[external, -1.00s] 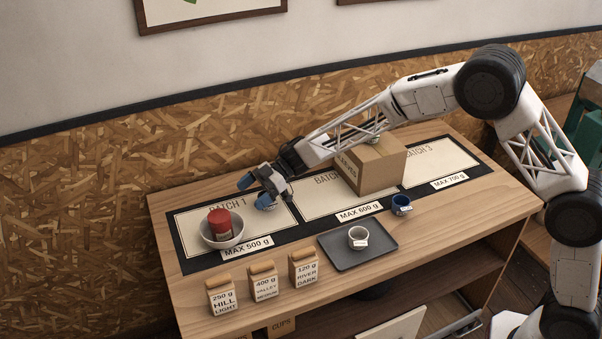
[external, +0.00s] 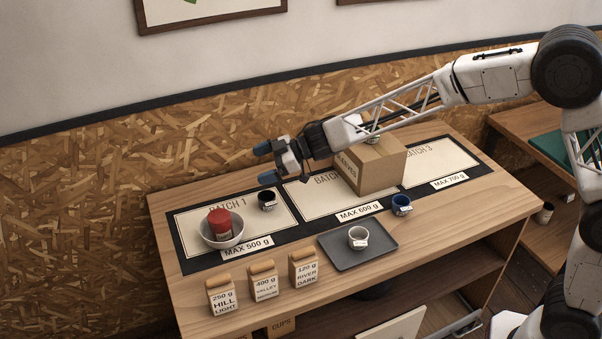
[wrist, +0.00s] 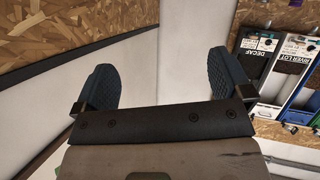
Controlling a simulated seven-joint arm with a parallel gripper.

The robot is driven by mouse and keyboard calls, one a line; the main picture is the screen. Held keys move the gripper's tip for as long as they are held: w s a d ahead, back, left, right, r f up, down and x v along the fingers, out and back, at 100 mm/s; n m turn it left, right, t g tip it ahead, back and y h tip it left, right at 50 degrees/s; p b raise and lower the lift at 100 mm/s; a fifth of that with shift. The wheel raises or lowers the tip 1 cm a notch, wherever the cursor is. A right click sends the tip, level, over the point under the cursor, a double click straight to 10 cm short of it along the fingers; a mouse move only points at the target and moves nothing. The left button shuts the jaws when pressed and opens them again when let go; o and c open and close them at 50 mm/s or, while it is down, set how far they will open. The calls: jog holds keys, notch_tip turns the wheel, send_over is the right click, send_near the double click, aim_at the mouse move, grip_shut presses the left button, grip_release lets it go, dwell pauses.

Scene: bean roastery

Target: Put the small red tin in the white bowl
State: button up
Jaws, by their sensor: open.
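The small red tin (external: 219,222) sits inside the white bowl (external: 236,240), at the left of the table on the Batch 1 area. My gripper (external: 264,163) is open and empty. It is raised above the back of the table, to the right of the bowl and well apart from it. Its two spread fingers also show in the wrist view (wrist: 158,85), with nothing between them. The wrist view shows neither the tin nor the bowl.
A dark cup (external: 267,200) stands on Batch 1. A cardboard box (external: 381,168) stands under my arm. Several labelled bags (external: 221,295) line the front left.

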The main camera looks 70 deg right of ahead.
jog(key=s+d+r+m+g+h, duration=0.1)
jog(key=s+r+m+h, duration=0.3)
jog(key=s, duration=0.7)
jog(key=s+r+m+h, duration=0.2)
jog(key=s+r+h, duration=0.25)
jog(key=s, duration=0.75)
jog(key=s+a+f+g, duration=0.2)
jog(key=s+g, duration=0.1)
jog(key=s, duration=0.9)
jog(key=s+a+f+m+g+y, duration=0.1)
jog(key=s+a+f+g, duration=0.1)
jog(key=s, duration=1)
jog(key=s+a+f+m+g+y, duration=0.1)
jog(key=s+a+f+g, duration=0.1)
jog(key=s, duration=1.1)
jog(key=shift+a+g, duration=0.75)
jog(key=shift+g, duration=0.05)
jog(key=shift+s, duration=0.1)
